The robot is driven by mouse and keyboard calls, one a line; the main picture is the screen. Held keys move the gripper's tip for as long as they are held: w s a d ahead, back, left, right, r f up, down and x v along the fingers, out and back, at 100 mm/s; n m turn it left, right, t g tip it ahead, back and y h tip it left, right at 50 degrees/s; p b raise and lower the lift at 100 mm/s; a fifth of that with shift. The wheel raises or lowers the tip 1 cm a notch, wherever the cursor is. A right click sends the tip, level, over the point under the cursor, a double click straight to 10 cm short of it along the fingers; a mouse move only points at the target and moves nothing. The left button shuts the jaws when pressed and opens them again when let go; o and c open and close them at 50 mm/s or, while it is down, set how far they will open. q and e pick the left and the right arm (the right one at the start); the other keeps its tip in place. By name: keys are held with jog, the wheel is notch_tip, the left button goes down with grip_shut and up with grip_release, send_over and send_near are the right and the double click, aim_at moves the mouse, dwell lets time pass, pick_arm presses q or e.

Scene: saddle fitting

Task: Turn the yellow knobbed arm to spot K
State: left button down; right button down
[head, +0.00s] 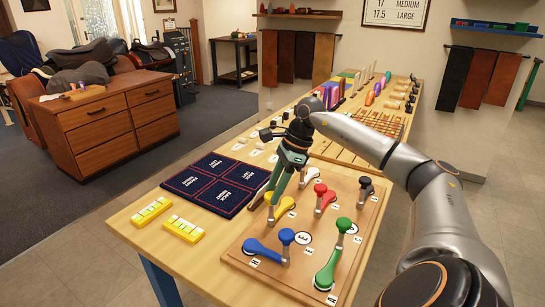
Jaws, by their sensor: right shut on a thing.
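The yellow knobbed arm (285,205) lies on a wooden board (350,262) on the bench. My right gripper (271,207) reaches down from above and is shut at the outer end of the yellow arm. Its fingers hide most of the knob there. Small white letter tags sit on the board around the arms; I cannot tell which one is spot K. My left gripper is not in view.
The same board bears a blue arm (265,249), a green arm (327,268), a red arm (323,200) and others with upright knobs close by. A dark blue mat (216,183) and two yellow blocks (183,229) lie to the left. Tools fill the bench behind.

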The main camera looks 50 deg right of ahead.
jog(key=shift+d, duration=0.1)
jog(key=shift+c, duration=2.1)
grip_release()
jog(key=shift+r, duration=0.1)
jog(key=p+v, duration=0.2)
jog(key=v, duration=1)
jog(key=shift+s+r, duration=0.1)
